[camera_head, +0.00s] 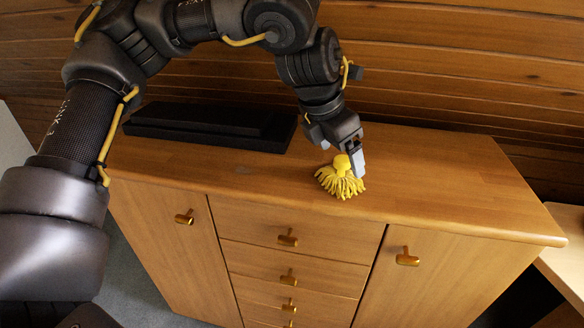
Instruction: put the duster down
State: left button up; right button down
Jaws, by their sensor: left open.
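A yellow duster (341,181) with a round yellow knob and shaggy strands rests on top of the wooden cabinet (440,190), near its front edge. My left gripper (354,163) is just above and beside the duster's knob, pointing down. Its fingers are open, and one grey finger shows on the right of the knob. Part of the gripper hides whether the fingers still touch the knob. My right gripper does not show.
A black flat box-like object (210,125) lies at the back left of the cabinet top. The top is clear to the right of the duster. A wooden plank wall (460,60) stands behind. Drawers and doors with brass knobs (407,257) are in front.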

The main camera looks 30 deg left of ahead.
pick_arm(q)
jog(key=s+a, duration=0.6)
jog(key=s, duration=0.3)
jog(key=shift+s+a+f+b, duration=0.2)
jog(key=shift+s+f+b, duration=0.05)
jog(key=shift+s+b, duration=0.15)
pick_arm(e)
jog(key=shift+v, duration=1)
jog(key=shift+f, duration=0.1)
